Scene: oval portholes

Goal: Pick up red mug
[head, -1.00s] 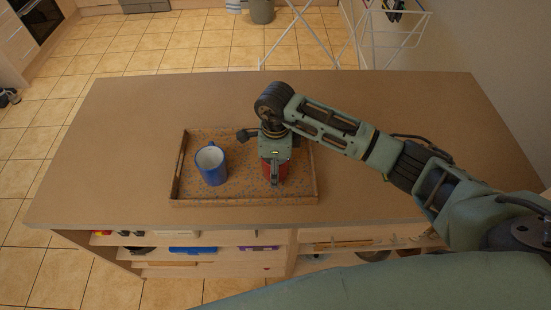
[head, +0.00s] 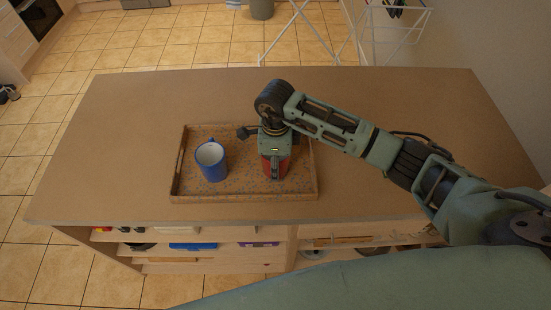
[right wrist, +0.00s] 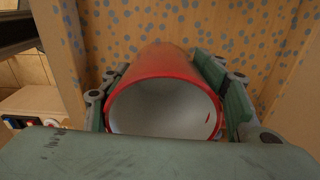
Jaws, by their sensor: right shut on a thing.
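The red mug (head: 283,169) is on the right side of the speckled tray, mostly hidden in the head view under my right gripper (head: 275,170). In the right wrist view the red mug (right wrist: 166,75) shows its red outer wall and its white inside. The right gripper's fingers (right wrist: 168,100) lie along both sides of the mug and are shut on it. I cannot tell whether the mug touches the tray. My left gripper is not in view.
A blue mug (head: 212,161) with a white inside stands on the left part of the tray (head: 243,198). The tray lies on a brown counter (head: 380,209), clear around it. Shelves with several items (head: 193,246) are below the front edge. A white rack (head: 400,35) stands behind.

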